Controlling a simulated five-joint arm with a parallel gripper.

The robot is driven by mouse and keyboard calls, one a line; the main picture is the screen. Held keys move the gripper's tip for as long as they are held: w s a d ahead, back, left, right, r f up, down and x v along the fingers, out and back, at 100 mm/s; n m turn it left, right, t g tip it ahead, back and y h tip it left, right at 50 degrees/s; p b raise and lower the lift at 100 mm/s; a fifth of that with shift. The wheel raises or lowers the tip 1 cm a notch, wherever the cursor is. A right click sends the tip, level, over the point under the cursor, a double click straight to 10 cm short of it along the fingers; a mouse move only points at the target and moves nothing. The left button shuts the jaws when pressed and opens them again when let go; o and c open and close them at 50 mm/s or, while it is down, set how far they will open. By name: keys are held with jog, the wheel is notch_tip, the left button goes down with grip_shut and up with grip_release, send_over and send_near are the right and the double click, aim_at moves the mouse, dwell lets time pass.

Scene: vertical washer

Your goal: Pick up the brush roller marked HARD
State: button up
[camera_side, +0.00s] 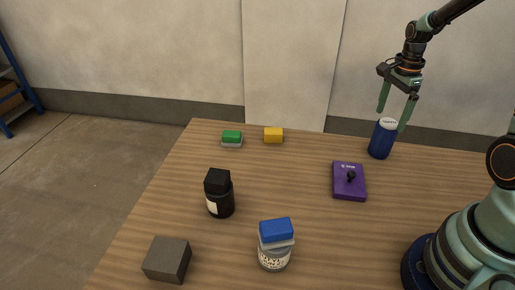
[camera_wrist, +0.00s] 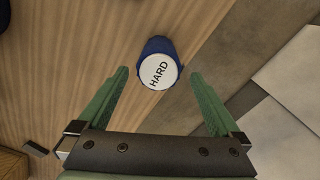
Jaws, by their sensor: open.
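The brush roller marked HARD (camera_side: 381,139) is a dark blue cylinder with a white top, standing upright on the table at the back right. The wrist view shows its white top with the word HARD (camera_wrist: 157,71) from above, with blue bristles around the rim. My gripper (camera_side: 397,115) is open and empty, with green fingers pointing down. In the side view it is above the roller, one finger tip just beside its top at the right. In the wrist view my gripper (camera_wrist: 158,72) has its fingers on either side of the roller, apart from it.
A purple block (camera_side: 349,184) with a black knob lies in front of the roller. A yellow block (camera_side: 273,135), a green-topped sponge (camera_side: 232,138), a black bottle (camera_side: 219,193), a blue-capped jar (camera_side: 275,246) and a grey block (camera_side: 167,260) stand further left. The table centre is clear.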

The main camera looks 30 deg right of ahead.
aim_at(384, 135)
jog(key=shift+s+f, duration=0.1)
jog(key=shift+f, duration=3.9)
jog(key=c, duration=1.4)
jog(key=shift+r, duration=0.15)
jog(key=shift+c, duration=0.2)
